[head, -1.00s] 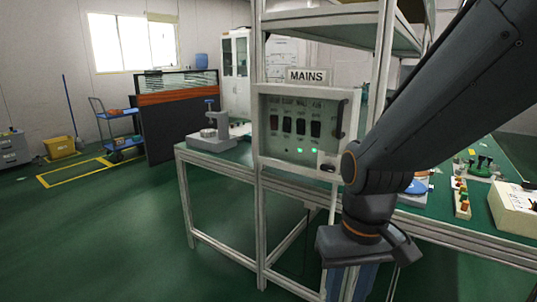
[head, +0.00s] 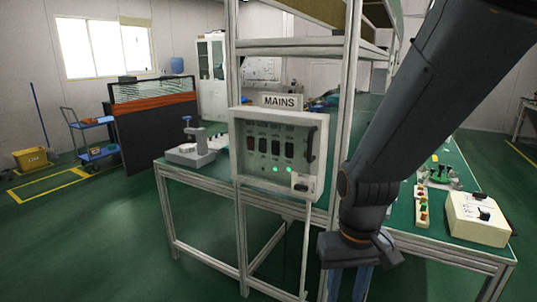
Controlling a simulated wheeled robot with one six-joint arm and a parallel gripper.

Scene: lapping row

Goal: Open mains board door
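The mains board (head: 278,153) is a pale box fixed to the aluminium frame, under a "MAINS" sign (head: 283,101). Its door looks shut, with dark switches and two lit green lamps showing on the front. A dark vertical handle (head: 311,144) sits on its right side, and a small latch or lock (head: 301,183) is at the lower right. My arm comes down from the upper right, to the right of the board. The fingers of my gripper are not visible; the arm's lower end stands in front of the bench, apart from the board.
A green-topped bench (head: 220,175) runs behind and below the board, with a grey stand (head: 192,148) on its left. A cream control box (head: 479,218) sits on the right. A dark partition (head: 155,132) and blue trolley (head: 92,140) stand at the left.

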